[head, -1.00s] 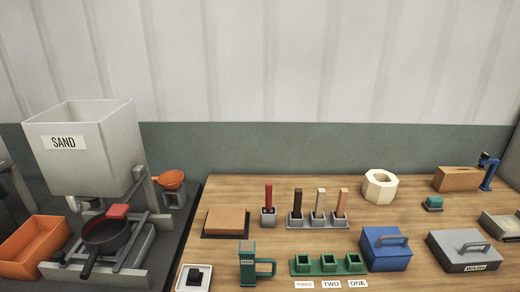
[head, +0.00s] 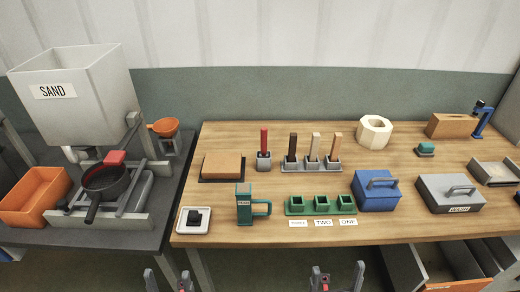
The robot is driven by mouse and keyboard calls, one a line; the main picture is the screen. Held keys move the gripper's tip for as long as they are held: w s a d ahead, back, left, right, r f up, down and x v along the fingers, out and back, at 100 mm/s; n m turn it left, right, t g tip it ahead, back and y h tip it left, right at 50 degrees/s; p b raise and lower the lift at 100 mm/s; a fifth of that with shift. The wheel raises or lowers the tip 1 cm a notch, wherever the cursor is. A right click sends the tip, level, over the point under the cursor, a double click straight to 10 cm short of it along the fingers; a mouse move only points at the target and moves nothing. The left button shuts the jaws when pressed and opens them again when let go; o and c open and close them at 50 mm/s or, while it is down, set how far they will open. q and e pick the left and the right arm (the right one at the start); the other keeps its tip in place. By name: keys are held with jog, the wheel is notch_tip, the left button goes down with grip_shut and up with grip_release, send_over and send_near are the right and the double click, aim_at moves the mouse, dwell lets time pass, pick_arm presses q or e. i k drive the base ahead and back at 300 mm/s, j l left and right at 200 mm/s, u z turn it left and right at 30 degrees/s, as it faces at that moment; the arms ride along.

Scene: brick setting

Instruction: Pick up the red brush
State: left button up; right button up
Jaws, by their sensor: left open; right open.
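The red brush (head: 264,142) stands upright in a small grey holder (head: 264,161) on the wooden table, left of a row of brushes with dark and pale handles. Only its red handle shows; its lower end is hidden in the holder. My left gripper (head: 168,282) is at the bottom edge of the head view, open and empty, in front of the table. My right gripper (head: 338,278) is also at the bottom edge, open and empty, in front of the table. Both are well apart from the brush.
The brush row (head: 312,150) stands close to the right of the red brush. A brown block (head: 222,165) lies to its left. A teal green mug-like tool (head: 244,205) and green cups (head: 320,204) stand in front. The sand hopper (head: 75,95) is far left.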

aim_at(264, 131)
jog(key=i+u, duration=0.2)
jog(key=u, duration=0.3)
jog(key=i+l+u, duration=0.15)
jog(key=u, duration=0.35)
